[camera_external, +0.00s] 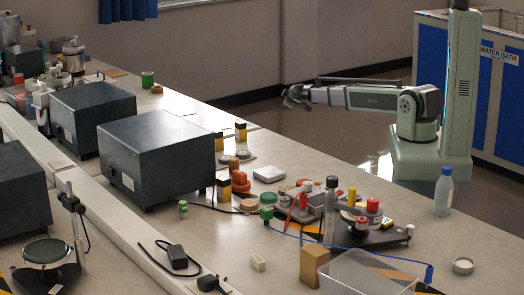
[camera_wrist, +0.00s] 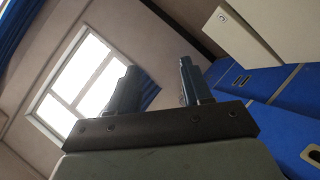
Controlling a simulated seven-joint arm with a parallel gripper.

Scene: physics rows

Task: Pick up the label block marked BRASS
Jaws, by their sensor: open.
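My gripper (camera_external: 290,97) is raised at the far end of the outstretched arm, beyond the bench's far edge and away from everything on it. In the wrist view its two fingers (camera_wrist: 158,82) stand apart with nothing between them. No block marked BRASS can be made out. A small pale block (camera_external: 258,262) lies on the near bench, and a small yellowish block (camera_external: 387,225) lies by the dark stand at the right. Any lettering on them is too small to read. The wrist view shows no blocks, only window, wall and blue cabinets.
A dark box (camera_external: 160,150) stands at the centre left of the bench (camera_external: 215,240). Weights, jars and a blue cable crowd the middle.

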